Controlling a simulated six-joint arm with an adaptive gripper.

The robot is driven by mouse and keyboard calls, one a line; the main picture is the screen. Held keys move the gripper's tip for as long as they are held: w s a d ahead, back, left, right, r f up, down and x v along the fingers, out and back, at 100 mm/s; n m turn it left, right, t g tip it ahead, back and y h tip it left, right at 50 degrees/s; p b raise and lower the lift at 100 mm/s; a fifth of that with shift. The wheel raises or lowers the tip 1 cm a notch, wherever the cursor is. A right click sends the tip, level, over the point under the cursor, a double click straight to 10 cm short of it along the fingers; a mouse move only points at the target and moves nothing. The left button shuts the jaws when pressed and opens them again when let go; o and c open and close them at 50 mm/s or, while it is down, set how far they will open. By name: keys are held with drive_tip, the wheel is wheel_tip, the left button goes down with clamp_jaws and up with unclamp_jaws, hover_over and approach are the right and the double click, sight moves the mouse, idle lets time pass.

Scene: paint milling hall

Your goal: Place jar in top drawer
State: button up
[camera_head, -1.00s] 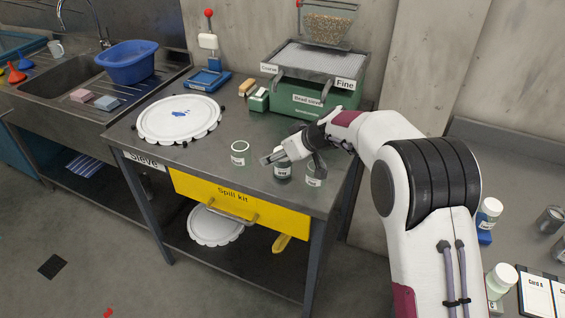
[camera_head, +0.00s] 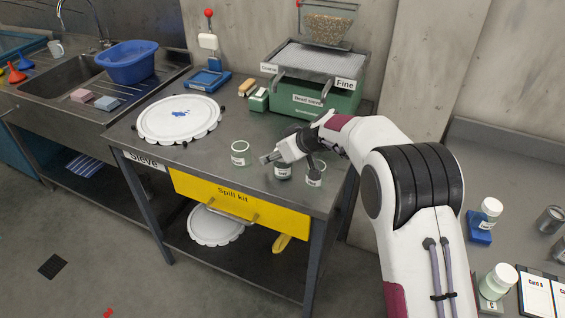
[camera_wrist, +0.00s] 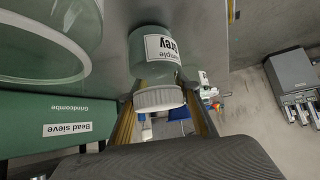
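My gripper (camera_head: 266,159) is low over the middle jar, fingers pointing left. In the wrist view a greenish jar (camera_wrist: 154,54) with a white lid and a label partly reading "grey" sits ahead of my gripper (camera_wrist: 160,115), its lid between the spread fingers. I cannot tell which bench jar this is. A yellow drawer (camera_head: 215,194) marked "Spill kit" is shut under the benchtop.
A green bead sieve (camera_head: 312,98) stands behind the gripper. A round white sieve lid (camera_head: 179,117) lies on the bench's left, with a blue tray (camera_head: 208,80) behind. A second bench (camera_head: 525,175) with more jars is at the right. The floor before the drawer is clear.

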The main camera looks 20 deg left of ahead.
clamp_jaws()
drive_tip(key=shift+f, duration=0.1)
drive_tip(key=shift+s+f, duration=0.1)
drive_tip(key=shift+f, duration=0.05)
drive_tip(key=shift+d, duration=0.1)
drive_tip(key=shift+r, duration=2)
drive_tip(key=s, duration=1.7)
drive_tip(key=shift+s, duration=0.4)
